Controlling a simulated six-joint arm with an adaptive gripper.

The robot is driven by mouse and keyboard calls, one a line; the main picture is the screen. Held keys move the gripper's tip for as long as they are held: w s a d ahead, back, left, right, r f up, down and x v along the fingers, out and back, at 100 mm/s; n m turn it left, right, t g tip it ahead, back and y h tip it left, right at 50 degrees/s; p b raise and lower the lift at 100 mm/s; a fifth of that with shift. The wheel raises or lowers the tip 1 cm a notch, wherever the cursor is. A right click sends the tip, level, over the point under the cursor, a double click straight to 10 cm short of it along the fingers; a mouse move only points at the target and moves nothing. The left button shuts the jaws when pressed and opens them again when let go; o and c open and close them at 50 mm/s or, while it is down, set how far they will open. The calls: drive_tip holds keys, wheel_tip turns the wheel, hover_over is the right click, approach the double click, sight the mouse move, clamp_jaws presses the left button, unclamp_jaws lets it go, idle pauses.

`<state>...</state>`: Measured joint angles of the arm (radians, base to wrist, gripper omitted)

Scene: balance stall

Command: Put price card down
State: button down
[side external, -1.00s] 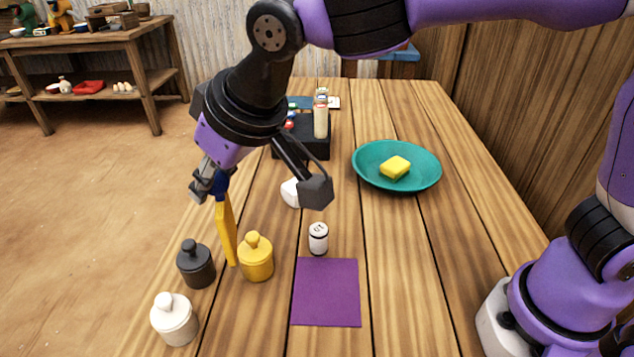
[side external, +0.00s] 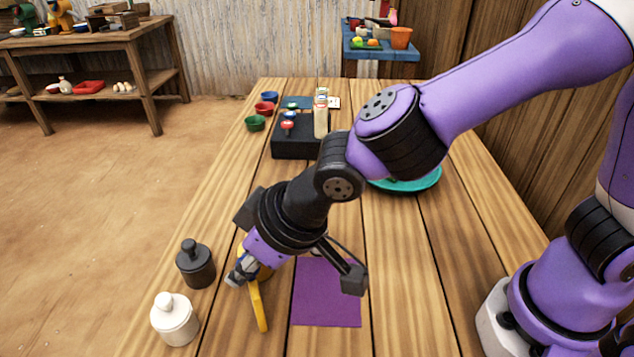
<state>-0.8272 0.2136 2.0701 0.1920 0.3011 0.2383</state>
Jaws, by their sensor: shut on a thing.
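My gripper (side external: 241,273) is low over the near left of the table, left of the purple mat (side external: 327,308). It is shut on a thin yellow piece, which I take for the price card (side external: 259,306). The card shows almost edge-on, hangs below the fingers and tilts a little. I cannot tell whether its lower end touches the wood. My gripper and wrist hide most of the yellow lidded pot and part of the mat.
A black lidded pot (side external: 196,265) and a white lidded pot (side external: 174,319) stand close on the left. A black box (side external: 295,143), small bowls (side external: 256,123) and a teal plate (side external: 418,187) are farther back. Bare wood lies right of the mat.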

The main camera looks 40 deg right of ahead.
drive_tip(key=c, duration=0.7)
unclamp_jaws()
drive_tip(key=shift+f, duration=0.1)
drive_tip(key=shift+o, duration=0.2)
drive_tip(key=shift+r, duration=0.35)
drive_tip(key=v, duration=1.1)
drive_tip(key=s+d+m+h, duration=0.1)
drive_tip(key=d+m, duration=0.1)
drive_tip(key=d, duration=0.9)
drive_tip(key=s+d+f+m+h, duration=0.1)
drive_tip(key=s+d+m+h, duration=0.1)
drive_tip(key=d, duration=0.9)
drive_tip(key=shift+s+f+m, duration=0.2)
drive_tip(key=shift+f+m, duration=0.15)
drive_tip(key=shift+m, duration=0.35)
